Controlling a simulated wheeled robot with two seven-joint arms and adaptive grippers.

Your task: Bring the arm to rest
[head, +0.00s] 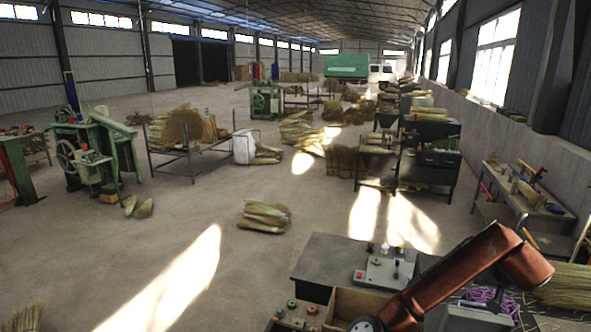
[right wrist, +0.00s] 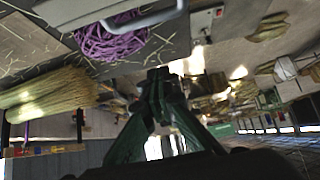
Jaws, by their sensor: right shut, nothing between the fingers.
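My right gripper (right wrist: 160,75) shows in the right wrist view, with its dark fingertips together and nothing between them. It appears apart from the bench and the things on it. My left arm and left gripper are not in view.
Purple twine (right wrist: 110,38) lies on the bench beside a straw bundle (right wrist: 48,92); the bundle also shows in the head view (head: 570,287). A grey box with knobs (head: 384,272) stands on the dark bench top (head: 330,262). Open floor (head: 110,260) lies to the left.

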